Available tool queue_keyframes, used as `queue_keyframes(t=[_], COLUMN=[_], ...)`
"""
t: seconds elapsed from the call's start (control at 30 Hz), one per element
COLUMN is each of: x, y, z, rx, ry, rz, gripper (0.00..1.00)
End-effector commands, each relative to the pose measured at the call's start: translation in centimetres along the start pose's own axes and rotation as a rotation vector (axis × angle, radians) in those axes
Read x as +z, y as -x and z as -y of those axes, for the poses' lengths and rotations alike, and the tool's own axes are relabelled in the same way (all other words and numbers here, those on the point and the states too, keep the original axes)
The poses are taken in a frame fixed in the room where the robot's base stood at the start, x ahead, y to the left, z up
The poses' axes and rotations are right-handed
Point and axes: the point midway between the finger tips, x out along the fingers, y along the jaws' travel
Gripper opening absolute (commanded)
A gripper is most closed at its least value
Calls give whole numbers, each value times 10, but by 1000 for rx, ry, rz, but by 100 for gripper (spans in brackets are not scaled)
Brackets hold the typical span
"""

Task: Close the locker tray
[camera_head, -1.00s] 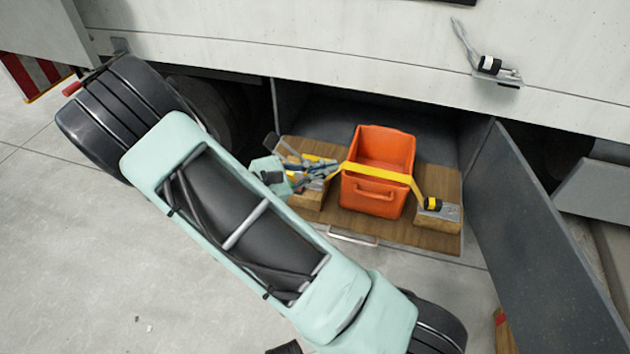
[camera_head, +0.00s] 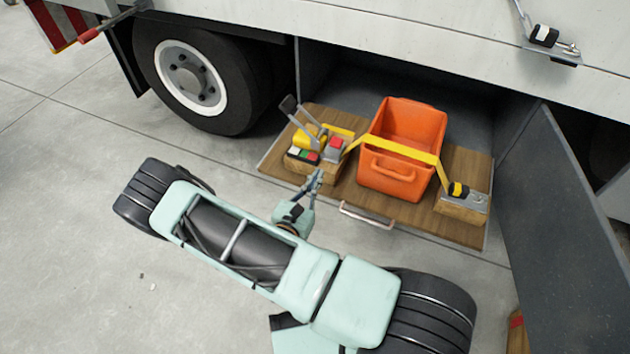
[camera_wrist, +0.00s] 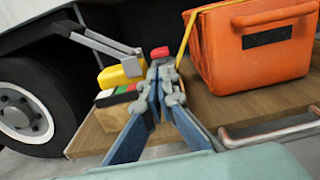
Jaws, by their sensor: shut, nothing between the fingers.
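The locker tray (camera_head: 447,228) is a wooden board slid out of the open locker under the truck body. Its metal handle (camera_head: 366,216) is on the front edge; it also shows at the right of the wrist view (camera_wrist: 268,131). An orange bin (camera_head: 391,178) stands on the tray under a yellow strap (camera_head: 401,148). My gripper (camera_head: 317,175) is in front of the tray's left part, left of the handle and apart from it. Its fingers are shut and empty. In the wrist view, my gripper (camera_wrist: 160,62) points toward the tray's left end.
A wooden block with buttons and a lever (camera_head: 308,155) is on the tray's left; a strap ratchet on a block (camera_head: 463,200) is on its right. The grey locker door (camera_head: 560,215) hangs open at right. A truck wheel (camera_head: 195,80) stands left.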

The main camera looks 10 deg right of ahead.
Motion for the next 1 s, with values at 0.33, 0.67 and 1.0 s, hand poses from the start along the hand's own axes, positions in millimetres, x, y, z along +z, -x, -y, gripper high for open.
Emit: queue_keyframes(t=[0.33,0.67,1.0], x=[-1,0,1], y=[-72,-98,-99], z=[1,0,0], rx=[-3,-1,-1], ry=[-3,0,0], rz=[3,1,1], gripper=[0,0,0])
